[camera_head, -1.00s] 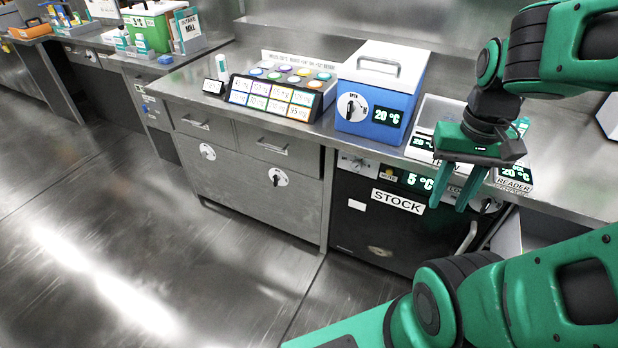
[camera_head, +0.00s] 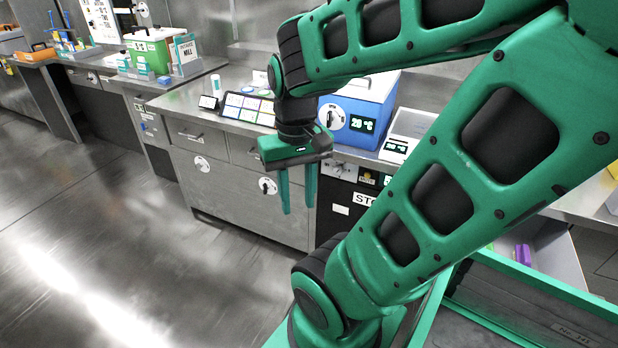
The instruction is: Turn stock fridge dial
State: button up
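The stock fridge (camera_head: 330,222) is a dark unit under the steel counter, with a white STOCK label (camera_head: 364,199) partly covered by my arm. Its upper panel shows a pale round dial (camera_head: 333,168) at the left end, just right of my gripper's fingers in the picture. The fridge's right side and the rest of its panel are hidden behind my arm. My gripper (camera_head: 298,209) points down with two green fingers apart and nothing between them. It appears in front of the drawers and the fridge's left edge; I see no contact.
A blue box (camera_head: 374,95) with its own dial and display stands on the counter (camera_head: 180,100) above the fridge. The floor (camera_head: 110,220) at left is clear. A green-rimmed tray (camera_head: 530,272) is at lower right.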

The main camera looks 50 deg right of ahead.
aim_at(337, 170)
jog(key=z, duration=0.05)
jog(key=k, duration=0.5)
jog(key=z, duration=0.75)
jog(key=i, duration=0.5)
jog(key=z, duration=0.1)
